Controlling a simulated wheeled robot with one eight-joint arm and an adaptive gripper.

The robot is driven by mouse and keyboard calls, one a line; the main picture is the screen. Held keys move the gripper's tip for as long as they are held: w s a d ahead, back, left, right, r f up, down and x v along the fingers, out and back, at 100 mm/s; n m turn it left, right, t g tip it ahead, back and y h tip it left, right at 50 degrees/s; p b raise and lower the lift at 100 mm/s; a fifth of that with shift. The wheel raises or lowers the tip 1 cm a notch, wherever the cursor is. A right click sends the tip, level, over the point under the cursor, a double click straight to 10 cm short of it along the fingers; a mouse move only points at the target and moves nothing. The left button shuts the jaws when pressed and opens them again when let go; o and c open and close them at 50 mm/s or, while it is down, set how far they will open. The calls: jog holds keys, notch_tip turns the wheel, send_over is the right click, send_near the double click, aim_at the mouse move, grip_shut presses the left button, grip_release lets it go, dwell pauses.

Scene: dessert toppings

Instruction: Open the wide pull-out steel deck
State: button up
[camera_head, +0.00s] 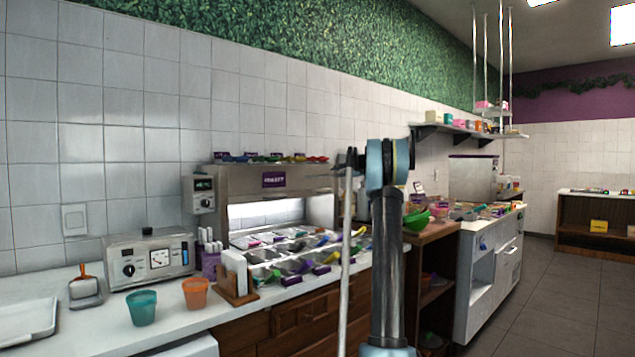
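A steel topping station (232,180) stands on the white counter left of my arm. Its sloped bed holds rows of small steel bins (262,256) with coloured scoops. Wooden fronts (290,322) lie below it. I cannot tell which part is the wide pull-out steel deck, and no deck visibly sticks out. My arm rises upright right of centre and covers part of the station's right side. A small dark part at its top left may be my gripper (350,158); its fingers are too small to read. I see nothing held there.
The white counter (75,335) carries a teal cup (142,307), an orange cup (195,293), a steel control box (150,260) and a napkin holder (237,278). A wooden shelf unit (436,268) and white cabinet (480,275) stand right of my arm. The floor (560,310) at right is clear.

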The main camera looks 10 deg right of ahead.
jog(key=x, duration=1.5)
jog(key=shift+c, duration=0.4)
grip_shut()
